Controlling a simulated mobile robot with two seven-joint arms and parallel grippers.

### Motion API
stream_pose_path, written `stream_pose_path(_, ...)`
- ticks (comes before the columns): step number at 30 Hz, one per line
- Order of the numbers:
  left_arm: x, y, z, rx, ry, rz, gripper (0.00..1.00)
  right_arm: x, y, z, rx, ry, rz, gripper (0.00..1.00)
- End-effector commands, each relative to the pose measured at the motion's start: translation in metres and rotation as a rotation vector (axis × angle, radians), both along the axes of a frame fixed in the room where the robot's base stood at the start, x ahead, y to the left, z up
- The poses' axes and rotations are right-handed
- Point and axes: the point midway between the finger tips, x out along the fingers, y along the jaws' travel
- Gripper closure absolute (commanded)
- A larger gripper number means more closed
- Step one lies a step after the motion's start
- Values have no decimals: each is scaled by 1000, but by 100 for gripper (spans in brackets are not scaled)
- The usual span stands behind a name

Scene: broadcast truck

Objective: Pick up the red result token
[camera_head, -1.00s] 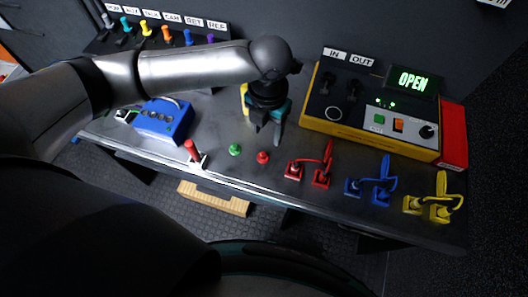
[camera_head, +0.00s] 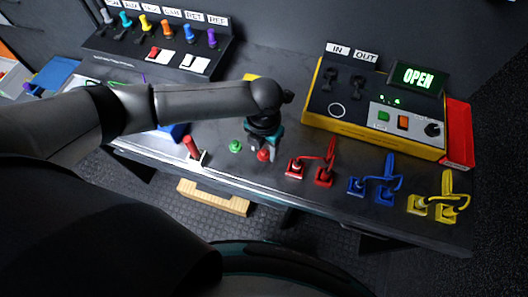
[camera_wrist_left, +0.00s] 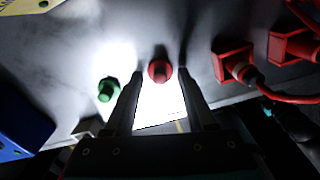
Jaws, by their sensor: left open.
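The red result token (camera_head: 263,155) stands on the desk near its front edge, to the right of a green token (camera_head: 236,146). My left gripper (camera_head: 262,142) is just above and behind the red token in the head view. In the left wrist view, the red token (camera_wrist_left: 160,70) shows near the tips of the open, empty left fingers (camera_wrist_left: 160,88), centred between them. The green token (camera_wrist_left: 108,89) is outside the left finger there. I cannot tell how far the fingers stand above the desk. My right gripper is not in view.
Red cabled plugs (camera_head: 311,165) stand close to the right, then blue (camera_head: 373,182) and yellow ones (camera_head: 436,204). A red-handled lever (camera_head: 193,148) is to the left. A yellow-edged console (camera_head: 375,110) stands behind right. A blue box is partly hidden under my left arm.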

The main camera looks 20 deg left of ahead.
Motion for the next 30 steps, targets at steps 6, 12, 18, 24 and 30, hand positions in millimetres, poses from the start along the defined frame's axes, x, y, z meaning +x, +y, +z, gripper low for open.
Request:
stream_pose_path(6,0,0,0,0,0,0,59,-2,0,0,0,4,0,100)
stream_pose_path(12,0,0,1,0,0,0,81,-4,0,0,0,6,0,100)
stream_pose_path(18,0,0,1,0,0,1,100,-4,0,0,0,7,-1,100)
stream_pose_path(24,0,0,1,0,0,1,100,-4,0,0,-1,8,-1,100)
stream_pose_path(30,0,0,1,0,0,1,100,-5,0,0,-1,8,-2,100)
